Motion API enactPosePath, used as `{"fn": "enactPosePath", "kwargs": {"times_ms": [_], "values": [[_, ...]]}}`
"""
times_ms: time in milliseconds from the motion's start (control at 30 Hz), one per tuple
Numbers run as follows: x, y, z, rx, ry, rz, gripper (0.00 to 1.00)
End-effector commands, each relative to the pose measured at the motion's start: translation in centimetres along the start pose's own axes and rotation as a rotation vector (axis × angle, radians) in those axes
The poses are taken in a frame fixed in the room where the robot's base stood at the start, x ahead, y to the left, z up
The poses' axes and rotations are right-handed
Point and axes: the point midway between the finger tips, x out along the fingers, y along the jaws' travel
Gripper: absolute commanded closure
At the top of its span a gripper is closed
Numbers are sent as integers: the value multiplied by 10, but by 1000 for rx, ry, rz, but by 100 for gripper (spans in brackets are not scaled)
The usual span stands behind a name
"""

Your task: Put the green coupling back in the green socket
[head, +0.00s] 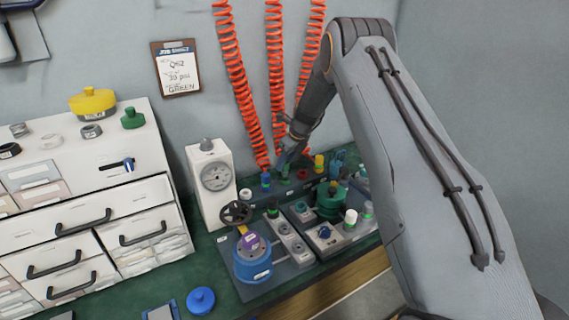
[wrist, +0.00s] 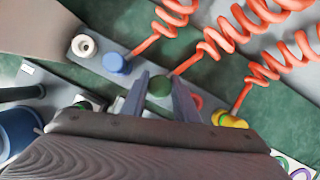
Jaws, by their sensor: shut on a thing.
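My gripper (wrist: 160,92) is shut on the green coupling (wrist: 159,86), whose round green top shows between the two fingers in the wrist view. An orange coiled hose (wrist: 212,50) runs up from beside the coupling. In the head view my gripper (head: 286,162) is over the grey back rail (wrist: 98,66), between the blue coupling (head: 266,178) and the yellow coupling (head: 319,161). The green socket is not clearly visible; the fingers and coupling cover that part of the rail. I cannot tell whether the coupling is seated or just above the rail.
The blue coupling (wrist: 115,63) and a white ring (wrist: 84,45) are left of my fingers; a red ring (wrist: 196,101) and the yellow coupling (wrist: 230,119) are right. Two more coiled hoses hang close by. A gauge box (head: 208,195) and a blue pot (head: 253,262) stand nearby.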

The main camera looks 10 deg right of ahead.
Motion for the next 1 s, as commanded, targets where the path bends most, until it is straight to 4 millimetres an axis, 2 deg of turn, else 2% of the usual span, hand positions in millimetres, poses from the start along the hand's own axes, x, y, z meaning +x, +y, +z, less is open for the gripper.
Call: {"fn": "enactPosePath", "kwargs": {"times_ms": [1000], "values": [[11,0,-4,0,0,0,97]]}}
